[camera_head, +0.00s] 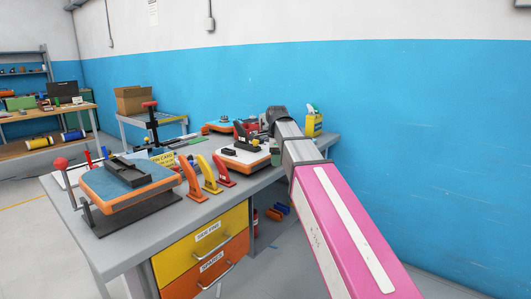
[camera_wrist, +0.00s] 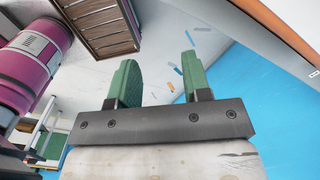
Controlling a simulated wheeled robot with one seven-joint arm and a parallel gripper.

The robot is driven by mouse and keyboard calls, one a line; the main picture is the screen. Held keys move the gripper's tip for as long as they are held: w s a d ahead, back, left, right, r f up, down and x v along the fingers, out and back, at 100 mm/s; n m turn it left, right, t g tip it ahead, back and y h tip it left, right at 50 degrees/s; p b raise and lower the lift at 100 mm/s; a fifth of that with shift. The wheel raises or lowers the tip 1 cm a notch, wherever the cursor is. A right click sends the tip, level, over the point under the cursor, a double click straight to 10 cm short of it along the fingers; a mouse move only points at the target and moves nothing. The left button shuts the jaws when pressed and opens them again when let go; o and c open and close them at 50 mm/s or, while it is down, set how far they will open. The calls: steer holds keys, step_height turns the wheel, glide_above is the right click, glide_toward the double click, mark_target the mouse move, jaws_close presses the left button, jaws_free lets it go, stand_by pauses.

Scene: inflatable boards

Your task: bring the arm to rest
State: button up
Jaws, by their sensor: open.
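My arm, with its pink link, reaches from the lower right of the head view toward the far right end of the workbench (camera_head: 130,251). Its dark end hangs over or near that end; I cannot tell the exact gap to the bench. My gripper (camera_wrist: 160,70) shows in the wrist view with its two green fingers spread apart and nothing between them. In the head view the fingers are mostly hidden or too small to make out clearly.
An orange-and-blue board (camera_head: 130,183) in a clamp stands at the bench's near left. A white-and-orange board (camera_head: 242,157) lies farther back. A yellow spray bottle (camera_head: 313,123) is by the blue wall (camera_head: 430,130). Floor at left is clear.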

steer(key=s+d+f+n, duration=0.5)
steer(key=s+f+n, duration=0.1)
steer(key=f, duration=0.6)
steer(key=s+d+f+n, duration=0.5)
steer(key=s+f+n, duration=0.1)
steer(key=f, duration=0.5)
steer(key=s+d+f+n, duration=0.4)
steer(key=s+f+n, duration=0.2)
steer(key=f, duration=0.6)
steer(key=shift+d+f+n, duration=0.3)
steer(key=shift+d, duration=0.1)
steer(key=shift+o, duration=0.2)
